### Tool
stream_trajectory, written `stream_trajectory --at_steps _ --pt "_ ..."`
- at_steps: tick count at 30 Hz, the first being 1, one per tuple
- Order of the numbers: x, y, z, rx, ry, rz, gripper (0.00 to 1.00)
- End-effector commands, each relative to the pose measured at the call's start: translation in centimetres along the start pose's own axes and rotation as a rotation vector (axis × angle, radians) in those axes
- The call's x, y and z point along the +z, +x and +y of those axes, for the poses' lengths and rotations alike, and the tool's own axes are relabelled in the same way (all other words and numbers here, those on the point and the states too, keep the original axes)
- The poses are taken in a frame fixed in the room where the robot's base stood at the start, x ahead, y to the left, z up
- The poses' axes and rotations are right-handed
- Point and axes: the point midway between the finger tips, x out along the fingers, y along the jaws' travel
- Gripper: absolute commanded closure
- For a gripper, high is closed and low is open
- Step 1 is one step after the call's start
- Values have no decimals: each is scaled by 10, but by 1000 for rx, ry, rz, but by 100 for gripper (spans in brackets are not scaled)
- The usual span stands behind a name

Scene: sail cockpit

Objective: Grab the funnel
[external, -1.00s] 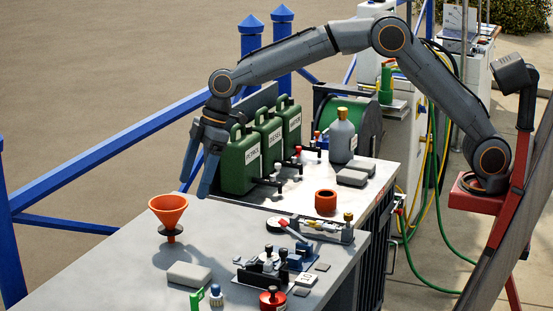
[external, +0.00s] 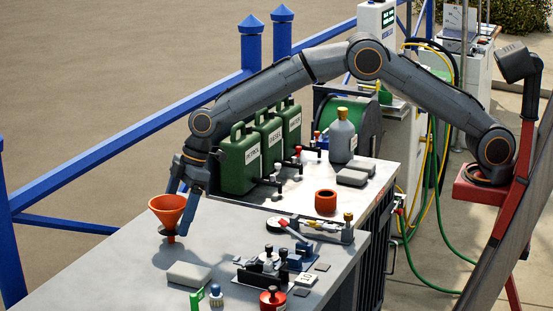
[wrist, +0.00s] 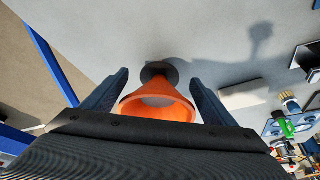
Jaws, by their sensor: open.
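The orange funnel (external: 168,209) stands upright at the left of the grey worktop (external: 215,220), its wide mouth up and a dark round base below. In the wrist view the funnel (wrist: 157,105) lies between the two blue-grey fingers, with its dark base (wrist: 158,71) beyond. My gripper (external: 182,222) is open, pointing down at the funnel, one finger on its right side and the other partly hidden behind it. It also shows in the wrist view (wrist: 160,85), with a gap visible on both sides of the funnel. Whether any finger touches it I cannot tell.
A grey block (external: 189,275) lies in front of the funnel. Green jerrycans (external: 240,160) stand behind on the worktop. A blue-black clamp device (external: 262,270) and a red ring (external: 325,202) are to the right. A blue railing (external: 100,155) runs along the left.

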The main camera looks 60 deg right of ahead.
Motion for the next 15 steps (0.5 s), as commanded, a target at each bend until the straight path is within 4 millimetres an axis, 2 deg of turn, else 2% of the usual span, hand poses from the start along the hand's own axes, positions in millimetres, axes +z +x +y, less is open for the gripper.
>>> stream_trajectory --at_steps 6,14,15 --pt "0 19 0 -1 0 -1 20" --pt "1 21 0 0 0 -1 20" --pt "0 21 0 0 0 0 27"
